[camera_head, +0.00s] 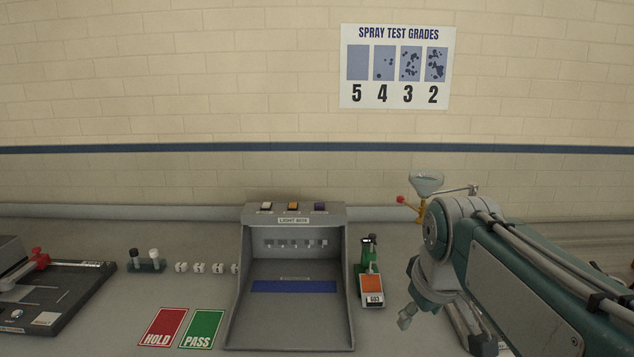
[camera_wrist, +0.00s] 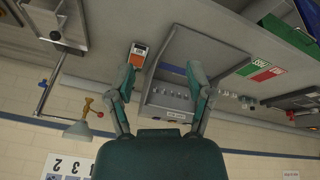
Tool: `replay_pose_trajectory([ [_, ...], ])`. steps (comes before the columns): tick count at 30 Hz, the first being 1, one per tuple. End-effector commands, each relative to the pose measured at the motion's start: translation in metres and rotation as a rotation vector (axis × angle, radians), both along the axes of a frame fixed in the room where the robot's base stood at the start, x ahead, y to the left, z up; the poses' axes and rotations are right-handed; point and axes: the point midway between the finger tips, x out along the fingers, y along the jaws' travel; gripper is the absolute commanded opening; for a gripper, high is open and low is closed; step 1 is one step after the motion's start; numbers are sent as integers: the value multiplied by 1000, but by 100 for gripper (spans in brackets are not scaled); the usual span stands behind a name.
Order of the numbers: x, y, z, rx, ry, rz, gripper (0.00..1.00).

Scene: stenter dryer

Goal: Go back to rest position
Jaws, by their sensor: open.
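My gripper (camera_head: 412,305) hangs beside the right side of the light box in the head view, above the bench. In the wrist view its two teal fingers (camera_wrist: 161,78) are spread wide with nothing between them. The arm reaches in from the lower right of the head view and partly hides the bench there. The grey light box (camera_head: 292,310) stands in the middle, with a blue strip on its floor. It shows upside down beyond the fingers in the wrist view (camera_wrist: 222,56).
A red HOLD card (camera_head: 163,326) and green PASS card (camera_head: 202,328) lie at left, near small white cubes (camera_head: 199,268). A funnel (camera_head: 426,183) stands behind my arm. A dark-based apparatus (camera_head: 60,295) is far left.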

Motion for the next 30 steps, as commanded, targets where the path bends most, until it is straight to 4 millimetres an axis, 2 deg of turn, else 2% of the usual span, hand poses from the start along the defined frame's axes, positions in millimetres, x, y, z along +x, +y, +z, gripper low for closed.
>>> replay_pose_trajectory([
  [1,-17,0,-4,13,-13,-33,67],
  [3,-36,0,-12,34,-31,-84,67],
  [12,-111,0,-58,131,-102,-293,67],
  [18,-133,0,-78,168,-125,-365,67],
  [26,-135,0,-80,171,-124,-372,67],
  [27,-135,0,-80,170,-124,-371,49],
  [29,-133,0,-79,170,-123,-372,23],
  [30,-131,0,-77,170,-122,-371,5],
])
